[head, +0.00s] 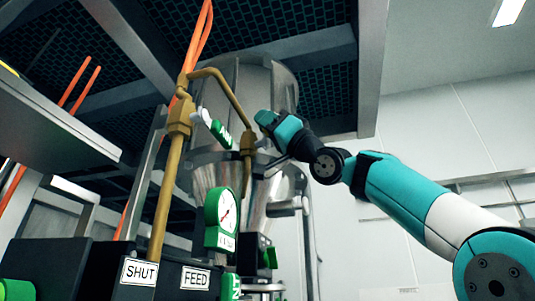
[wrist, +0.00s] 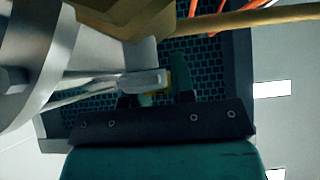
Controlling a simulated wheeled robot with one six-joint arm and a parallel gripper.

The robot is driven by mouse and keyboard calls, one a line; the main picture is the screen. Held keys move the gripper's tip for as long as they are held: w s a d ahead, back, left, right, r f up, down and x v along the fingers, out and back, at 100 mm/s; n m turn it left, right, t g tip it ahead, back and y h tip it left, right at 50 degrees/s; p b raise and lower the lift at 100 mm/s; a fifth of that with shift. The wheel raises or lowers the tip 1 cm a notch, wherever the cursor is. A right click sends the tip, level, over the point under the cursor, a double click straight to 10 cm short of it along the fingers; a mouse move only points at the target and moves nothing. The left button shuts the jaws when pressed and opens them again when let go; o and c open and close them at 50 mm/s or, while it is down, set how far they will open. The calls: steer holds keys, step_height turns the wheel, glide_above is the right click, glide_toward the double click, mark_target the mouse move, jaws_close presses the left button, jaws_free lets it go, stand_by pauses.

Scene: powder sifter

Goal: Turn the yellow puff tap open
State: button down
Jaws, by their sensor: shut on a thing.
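In the wrist view, my gripper (wrist: 154,92) is shut on a small pale-grey handle (wrist: 142,82) with a patch of yellow at its end. I take this to be the yellow puff tap. One finger is on each side of it, and the fingers hide part of it. In the head view, my gripper (head: 266,119) is at the front of the grey metal hopper (head: 228,85), beside the brass pipe fitting (head: 248,143). The tap itself cannot be made out clearly there, so how far it is turned I cannot tell.
A green-labelled lever (head: 220,133) sticks out left of my gripper. A round green gauge (head: 225,216) stands lower down. Black boxes with SHUT (head: 139,272) and FEED (head: 195,278) labels are at lower left. Steel beams and mesh panels hang overhead. The right side is open.

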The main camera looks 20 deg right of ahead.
steer(key=shift+w+a+f, duration=0.1)
steer(key=shift+f, duration=0.05)
steer(key=c, duration=1)
jaws_free()
steer(key=shift+o, duration=0.2)
steer(key=b+v, duration=1.2)
steer(key=v, duration=0.5)
steer(key=shift+f, duration=0.1)
